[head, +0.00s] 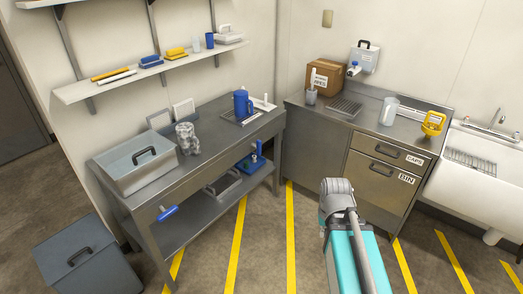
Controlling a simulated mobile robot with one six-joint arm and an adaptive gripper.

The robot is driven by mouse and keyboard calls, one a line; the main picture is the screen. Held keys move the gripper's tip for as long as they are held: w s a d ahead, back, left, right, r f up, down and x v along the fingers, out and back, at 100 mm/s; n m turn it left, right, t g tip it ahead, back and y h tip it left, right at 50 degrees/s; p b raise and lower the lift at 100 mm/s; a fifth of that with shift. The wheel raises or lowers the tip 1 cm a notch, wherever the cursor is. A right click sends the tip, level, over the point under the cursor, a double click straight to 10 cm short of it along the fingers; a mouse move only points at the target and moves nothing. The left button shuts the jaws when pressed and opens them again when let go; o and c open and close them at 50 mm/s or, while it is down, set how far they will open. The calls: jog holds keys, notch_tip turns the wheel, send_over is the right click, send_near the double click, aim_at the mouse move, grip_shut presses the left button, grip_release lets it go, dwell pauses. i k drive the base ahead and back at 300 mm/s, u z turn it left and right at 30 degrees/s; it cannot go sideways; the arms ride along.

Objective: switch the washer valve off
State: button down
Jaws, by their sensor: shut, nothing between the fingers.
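No valve is labelled as the washer valve. A blue lever-like handle (168,212) with a small grey end shows at the front of the left bench, below its top. A small blue and white fitting (353,70) is on the back wall, beside a pale panel (364,58) with a dark handle. I cannot tell which of these is the washer valve, or whether it is on or off. My grey arm links show at the lower middle, over my teal body, apart from both fittings. My gripper's fingers are not visible.
A grey box (80,262) stands on the floor at lower left. The drawer cabinet (375,182) and white sink (478,180) line the back. Yellow-striped floor between is clear.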

aim_at(258, 145)
jog(key=i, duration=1.45)
jog(key=u, duration=0.1)
